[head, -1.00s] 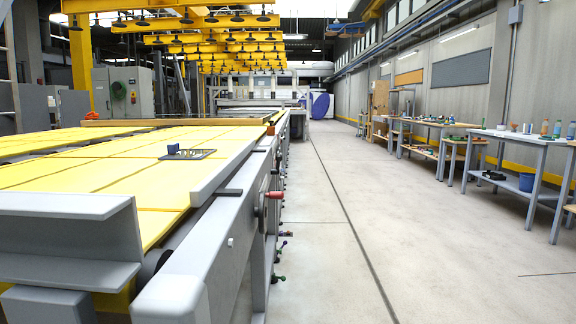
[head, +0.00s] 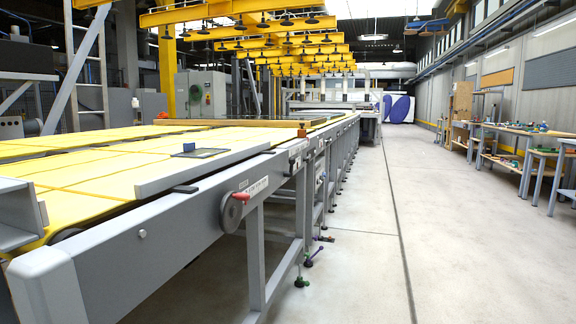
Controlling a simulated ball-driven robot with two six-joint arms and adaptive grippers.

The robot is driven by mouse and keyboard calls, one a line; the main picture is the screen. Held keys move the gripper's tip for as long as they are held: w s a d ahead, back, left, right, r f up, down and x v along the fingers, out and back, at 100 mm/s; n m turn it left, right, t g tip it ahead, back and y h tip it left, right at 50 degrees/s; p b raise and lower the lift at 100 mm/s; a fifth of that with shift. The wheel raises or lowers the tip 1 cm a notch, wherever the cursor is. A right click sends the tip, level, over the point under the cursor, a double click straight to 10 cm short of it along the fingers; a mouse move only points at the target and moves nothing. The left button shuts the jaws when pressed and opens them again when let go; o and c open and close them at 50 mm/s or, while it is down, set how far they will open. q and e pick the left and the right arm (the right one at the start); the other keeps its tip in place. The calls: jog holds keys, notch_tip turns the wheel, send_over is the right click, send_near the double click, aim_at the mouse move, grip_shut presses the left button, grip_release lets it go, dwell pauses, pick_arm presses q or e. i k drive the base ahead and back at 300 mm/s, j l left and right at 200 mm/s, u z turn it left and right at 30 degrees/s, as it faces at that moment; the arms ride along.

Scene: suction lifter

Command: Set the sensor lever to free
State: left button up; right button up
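A round grey disc with a red-tipped handle (head: 238,198) sits on the side of the long conveyor table (head: 150,240), beside a small label strip. It may be the sensor lever; its setting is too small to read. The red tip points right. Neither of my grippers is in view.
Yellow boards cover the table top (head: 90,172), with a blue block (head: 188,147) on a grey plate. Small coloured knobs hang low by the table legs (head: 301,282). The concrete floor (head: 370,240) right of the table is clear. Workbenches (head: 515,130) line the right wall.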

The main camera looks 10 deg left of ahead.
aim_at(292, 160)
jog(key=i+l+u, duration=0.35)
jog(key=i+l, duration=0.2)
jog(key=l, duration=0.25)
jog(key=i+l+u, duration=0.2)
jog(key=l, duration=0.25)
